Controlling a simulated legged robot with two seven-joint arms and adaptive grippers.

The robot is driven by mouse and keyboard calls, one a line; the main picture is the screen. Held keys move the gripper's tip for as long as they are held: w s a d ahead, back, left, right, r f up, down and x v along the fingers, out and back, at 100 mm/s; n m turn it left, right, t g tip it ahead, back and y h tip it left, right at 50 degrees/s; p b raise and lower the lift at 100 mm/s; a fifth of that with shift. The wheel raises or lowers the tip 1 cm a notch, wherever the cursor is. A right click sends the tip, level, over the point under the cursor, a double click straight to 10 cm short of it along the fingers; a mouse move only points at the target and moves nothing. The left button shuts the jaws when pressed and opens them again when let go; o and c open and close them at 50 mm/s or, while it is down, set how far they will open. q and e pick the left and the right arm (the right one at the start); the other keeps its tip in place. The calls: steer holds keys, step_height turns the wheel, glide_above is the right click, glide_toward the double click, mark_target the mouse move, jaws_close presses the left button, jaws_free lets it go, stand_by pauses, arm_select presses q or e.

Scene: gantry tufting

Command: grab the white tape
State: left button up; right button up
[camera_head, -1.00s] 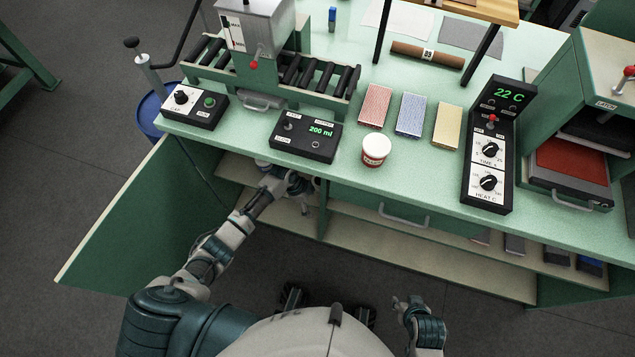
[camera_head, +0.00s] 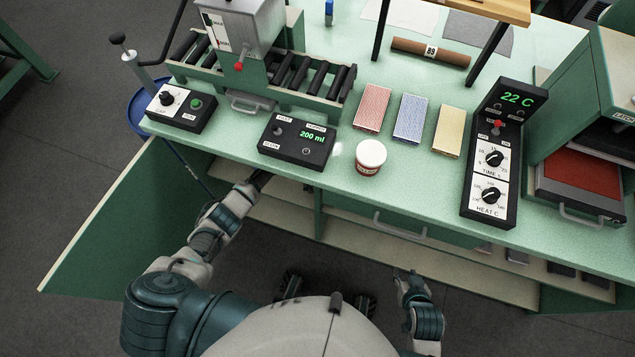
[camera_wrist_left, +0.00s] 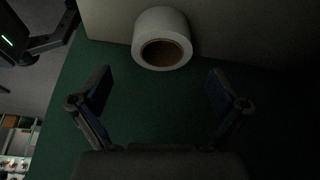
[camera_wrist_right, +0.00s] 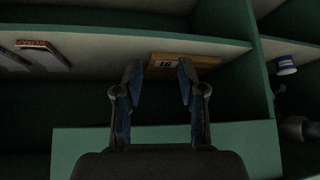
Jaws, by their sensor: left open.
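The white tape (camera_wrist_left: 162,40) is a roll with a brown core, lying against a pale shelf surface at the top of the left wrist view. My left gripper (camera_wrist_left: 158,85) is open and empty, with the roll beyond its fingertips and roughly centred between them. In the head view the left forearm enters the cabinet under the counter, and the gripper is hidden there.
The open green cabinet door (camera_head: 105,220) stands left of my left arm. The green counter (camera_head: 430,180) overhangs the shelves and carries a red-white cup (camera_head: 370,158) and control boxes. The right wrist view shows a wooden block (camera_wrist_right: 182,61) and a blue-white round item (camera_wrist_right: 286,66) on shelves.

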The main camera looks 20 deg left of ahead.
arm_select(q)
steer(key=x, duration=0.2)
steer(key=b+x, duration=0.1)
steer(key=x, duration=0.1)
steer(key=shift+w+a+f, duration=0.1)
steer(key=shift+a+f, duration=0.15)
steer(key=shift+a, duration=0.25)
steer(key=shift+d+r, duration=0.1)
steer(key=shift+d, duration=0.3)
steer(key=c, duration=1.3)
steer(key=shift+o, duration=0.2)
steer(key=shift+a, duration=0.1)
arm_select(e)
steer(key=w+t, duration=0.1)
steer(key=w+a+r+t, duration=0.1)
steer(key=w, duration=0.1)
steer(key=w+a+r+t+y, duration=0.1)
steer(key=w, duration=0.1)
steer(key=shift+r, duration=0.15)
